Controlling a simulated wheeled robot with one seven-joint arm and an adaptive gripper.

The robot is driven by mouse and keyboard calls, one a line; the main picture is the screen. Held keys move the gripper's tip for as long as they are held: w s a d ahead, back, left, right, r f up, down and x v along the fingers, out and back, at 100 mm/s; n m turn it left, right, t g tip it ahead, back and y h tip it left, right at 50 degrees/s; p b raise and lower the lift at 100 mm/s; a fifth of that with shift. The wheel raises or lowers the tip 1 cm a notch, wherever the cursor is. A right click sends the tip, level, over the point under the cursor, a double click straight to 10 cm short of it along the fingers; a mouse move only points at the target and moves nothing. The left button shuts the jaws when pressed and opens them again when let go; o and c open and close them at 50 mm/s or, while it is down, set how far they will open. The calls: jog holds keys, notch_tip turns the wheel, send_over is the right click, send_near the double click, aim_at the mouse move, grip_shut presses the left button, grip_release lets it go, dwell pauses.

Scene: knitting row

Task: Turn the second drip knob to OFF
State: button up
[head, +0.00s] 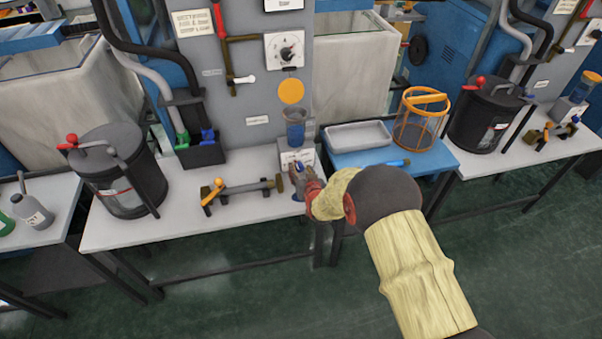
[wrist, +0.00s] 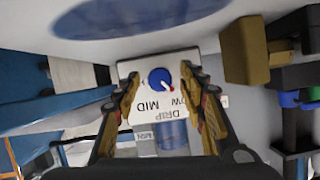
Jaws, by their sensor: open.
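A blue drip knob (wrist: 160,80) with a red-and-white pointer sits on a white box (wrist: 137,68). The face reads DRIP and MID, upside down in the wrist view, and a partly covered word ending in OW. The pointer aims at lower right, towards that covered word. In the head view the box (head: 285,158) stands at the right end of the white bench. My gripper (head: 301,178) is at its front. In the wrist view my open gripper (wrist: 161,84) has one finger on each side of the knob; contact is unclear. OFF is not visible.
A valve pipe with an orange lever (head: 215,188) lies left of my gripper. A dark lidded pot (head: 125,175) stands further left. A grey tray (head: 357,136) and orange basket (head: 420,118) stand right.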

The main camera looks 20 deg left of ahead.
jog(key=shift+w, duration=0.1)
jog(key=shift+c, duration=1)
grip_shut()
